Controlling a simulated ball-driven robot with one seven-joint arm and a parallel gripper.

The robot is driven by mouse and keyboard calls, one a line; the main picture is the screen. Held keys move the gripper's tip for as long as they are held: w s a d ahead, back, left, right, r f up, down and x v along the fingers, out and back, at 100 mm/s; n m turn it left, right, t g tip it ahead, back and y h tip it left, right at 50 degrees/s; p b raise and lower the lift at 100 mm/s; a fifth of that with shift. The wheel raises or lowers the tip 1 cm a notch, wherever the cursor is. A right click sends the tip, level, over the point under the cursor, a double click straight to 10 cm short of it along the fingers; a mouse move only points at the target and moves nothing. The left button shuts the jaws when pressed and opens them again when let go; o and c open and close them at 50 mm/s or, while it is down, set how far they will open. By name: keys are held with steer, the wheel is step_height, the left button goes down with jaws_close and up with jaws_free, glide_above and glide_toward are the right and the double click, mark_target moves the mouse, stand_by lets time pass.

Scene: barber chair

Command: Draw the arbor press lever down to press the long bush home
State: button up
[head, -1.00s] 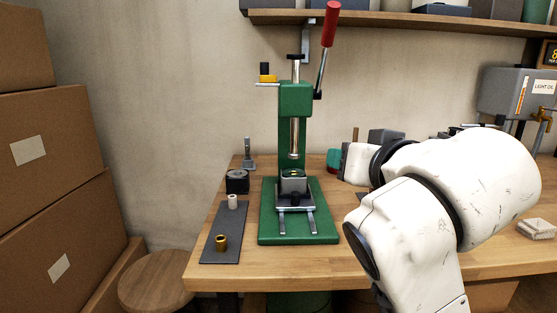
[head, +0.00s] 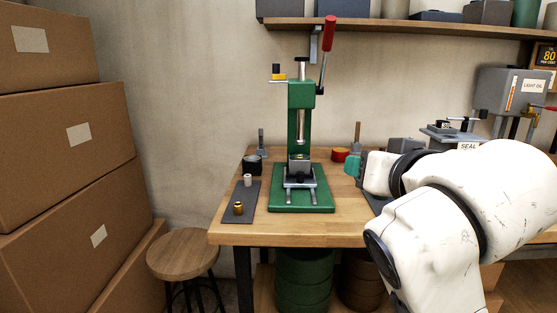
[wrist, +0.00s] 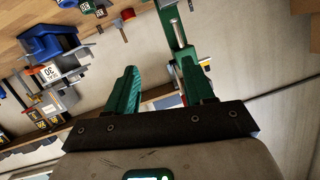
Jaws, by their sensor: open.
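The green arbor press (head: 301,95) stands on the wooden bench in the head view. Its lever, with a red handle (head: 330,33), points up on the press's right side. The shiny ram (head: 300,124) hangs above a grey block (head: 299,165) on the press base, with a gap between. Whether a bush sits in the block is too small to tell. My gripper (head: 354,165) is right of the press and below the lever handle, clear of both. In the wrist view my gripper (wrist: 160,66) is open and empty, with its green fingers spread; part of the press shows beyond them.
A dark mat (head: 243,204) left of the press holds a brass bush (head: 238,208) and a pale bush (head: 248,181). A shelf (head: 420,27) runs behind the lever. A stool (head: 183,254) and stacked boxes (head: 62,130) are at left. A red tin (head: 340,154) stands right of the press.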

steer(key=s+d+f+g, duration=0.2)
steer(key=s+f, duration=0.1)
steer(key=f, duration=0.7)
steer(key=s+d+f+g, duration=0.2)
steer(key=s+f+g, duration=0.1)
steer(key=f, duration=0.8)
steer(key=s+d+f+g, duration=0.2)
steer(key=s+f, duration=0.2)
steer(key=f, duration=0.6)
steer(key=s+d+f+g+h, duration=0.1)
steer(key=s+d+f+g, duration=0.2)
steer(key=s+f, duration=0.85)
steer(key=s+d+f+g, duration=0.4)
steer(key=s+f, duration=0.4)
steer(key=s, duration=0.6)
step_height(320, 180, up, 15)
steer(key=p, duration=1.5)
steer(key=shift+s+r+n, duration=0.2)
steer(key=shift+s+n, duration=0.05)
steer(key=shift+n, duration=0.05)
steer(key=shift+a, duration=0.1)
